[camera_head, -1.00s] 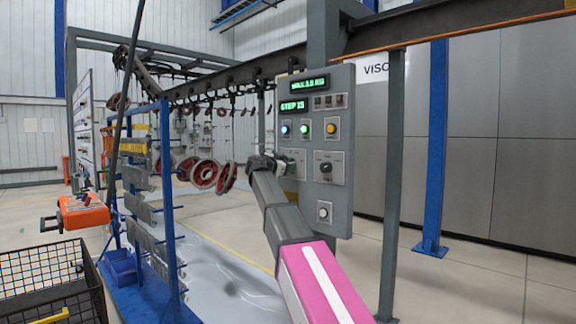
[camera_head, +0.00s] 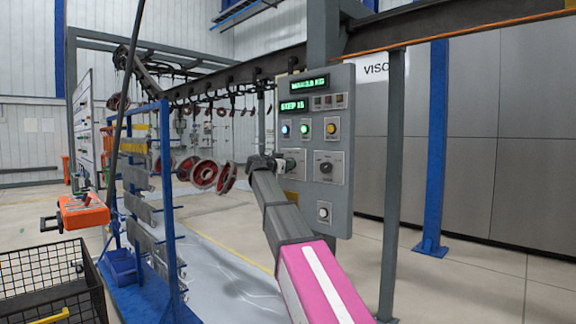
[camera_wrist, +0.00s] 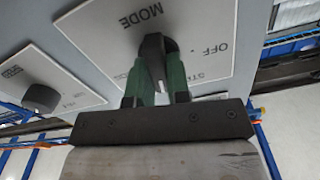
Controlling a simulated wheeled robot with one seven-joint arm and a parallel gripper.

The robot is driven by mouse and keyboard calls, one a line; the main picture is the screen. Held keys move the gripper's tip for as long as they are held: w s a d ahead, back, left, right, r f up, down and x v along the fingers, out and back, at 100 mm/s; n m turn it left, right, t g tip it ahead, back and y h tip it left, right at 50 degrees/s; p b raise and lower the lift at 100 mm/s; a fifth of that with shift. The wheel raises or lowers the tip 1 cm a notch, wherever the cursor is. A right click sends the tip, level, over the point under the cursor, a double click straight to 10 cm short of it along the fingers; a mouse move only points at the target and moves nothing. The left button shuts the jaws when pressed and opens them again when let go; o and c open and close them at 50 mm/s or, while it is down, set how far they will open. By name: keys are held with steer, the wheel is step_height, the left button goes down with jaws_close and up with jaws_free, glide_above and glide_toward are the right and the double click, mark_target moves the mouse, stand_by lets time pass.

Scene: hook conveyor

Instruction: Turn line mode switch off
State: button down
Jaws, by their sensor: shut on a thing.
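The line mode switch (camera_wrist: 153,52) is a dark rotary knob on a light plate (camera_wrist: 205,40) marked "MODE" and "OFF" in the wrist view. My gripper (camera_wrist: 157,80), with green fingers, is shut on the knob, one finger on each side. In the head view my gripper (camera_head: 280,164) is at the left side of the grey control panel (camera_head: 335,215), and my arm hides much of the switch plate. Where the knob points is hard to tell, as the fingers cover part of it.
A second dark knob (camera_head: 325,167) is on the plate to the right; it also shows in the wrist view (camera_wrist: 40,98). Lit buttons (camera_head: 304,129) and green displays (camera_head: 309,84) are above. A blue rack (camera_head: 167,200) and black wire basket (camera_head: 50,285) stand left.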

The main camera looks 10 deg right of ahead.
steer(key=shift+w+a+f+n, duration=0.1)
steer(key=shift+w+n, duration=0.05)
steer(key=shift+n, duration=4.1)
steer(key=shift+w+a+f+n, duration=0.1)
steer(key=shift+n, duration=4.15)
steer(key=c, duration=1.1)
jaws_free()
steer(key=v, duration=1.1)
